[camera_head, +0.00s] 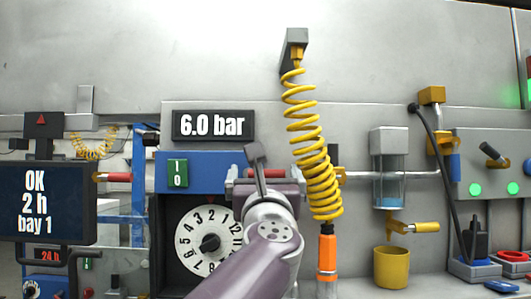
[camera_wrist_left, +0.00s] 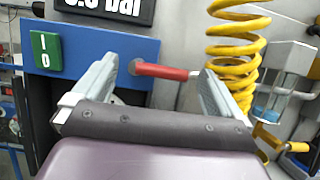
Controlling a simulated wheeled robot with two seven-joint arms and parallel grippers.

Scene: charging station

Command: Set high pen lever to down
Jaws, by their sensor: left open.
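A lever with a red grip (camera_wrist_left: 162,71) sticks out to the right of the blue panel (camera_wrist_left: 95,62), lying roughly level in the left wrist view. No label shows whether it is the pen lever. My left gripper (camera_wrist_left: 158,75) is open, with one finger near each end of the red grip. The frames do not show whether the fingers touch it. In the head view my left gripper (camera_head: 262,180) is in front of the right end of the blue panel (camera_head: 205,160) and hides most of this lever. My right gripper is not in view.
A yellow coiled hose (camera_head: 312,140) hangs close to the right of my gripper. A numbered dial (camera_head: 205,218) sits below the panel. Another red-grip lever (camera_head: 118,177) is at left, and a yellow-handled lever (camera_head: 413,228) is at right above a yellow cup (camera_head: 392,268).

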